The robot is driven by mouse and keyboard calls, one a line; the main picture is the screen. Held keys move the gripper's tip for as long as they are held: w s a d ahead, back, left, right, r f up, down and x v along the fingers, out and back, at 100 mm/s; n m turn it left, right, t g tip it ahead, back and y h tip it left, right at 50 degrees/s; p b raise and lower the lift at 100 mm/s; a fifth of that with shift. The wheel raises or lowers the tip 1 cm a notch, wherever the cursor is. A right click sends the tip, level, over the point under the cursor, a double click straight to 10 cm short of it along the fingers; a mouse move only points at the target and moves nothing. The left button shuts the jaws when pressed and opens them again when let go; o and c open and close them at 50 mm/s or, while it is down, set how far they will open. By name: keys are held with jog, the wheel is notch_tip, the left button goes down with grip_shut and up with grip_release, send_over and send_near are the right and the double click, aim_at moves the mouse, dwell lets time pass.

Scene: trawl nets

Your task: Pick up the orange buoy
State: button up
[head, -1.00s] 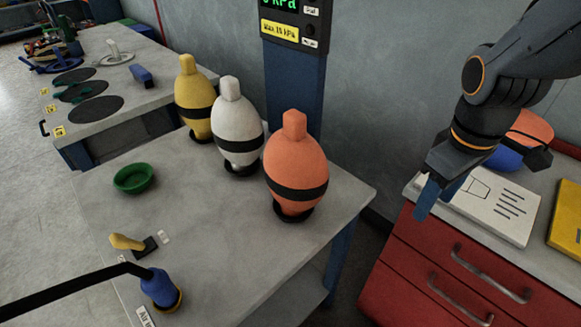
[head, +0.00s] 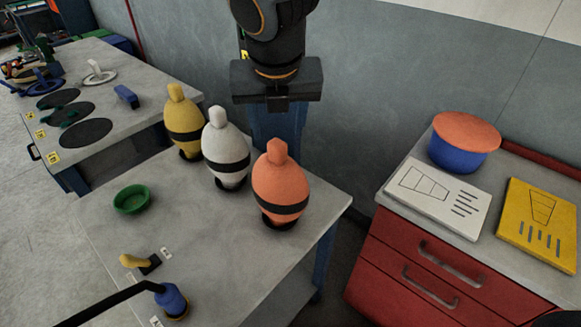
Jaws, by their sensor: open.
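The orange buoy (head: 279,183) stands upright on a black ring at the right end of a row on the grey table (head: 215,268). It has a black band around its middle and a blocky orange top. My gripper (head: 277,104) hangs above and slightly behind the buoy's top in the picture, apart from it. It is open and empty. Its fingers are largely hidden, seen nearly end-on below the dark gripper body.
A white buoy (head: 226,142) and a yellow buoy (head: 184,114) stand close on the left. A green bowl (head: 131,199), a yellow-handled lever (head: 135,261) and a blue-based device (head: 172,300) occupy the table's left side. The red cabinet (head: 425,262) stands at right.

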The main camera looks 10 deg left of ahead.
aim_at(276, 143)
jog(key=shift+s+p+x, duration=0.2)
jog(key=shift+p+x, duration=0.35)
jog(key=shift+x, duration=2.85)
grip_shut()
jog(key=shift+a, duration=0.1)
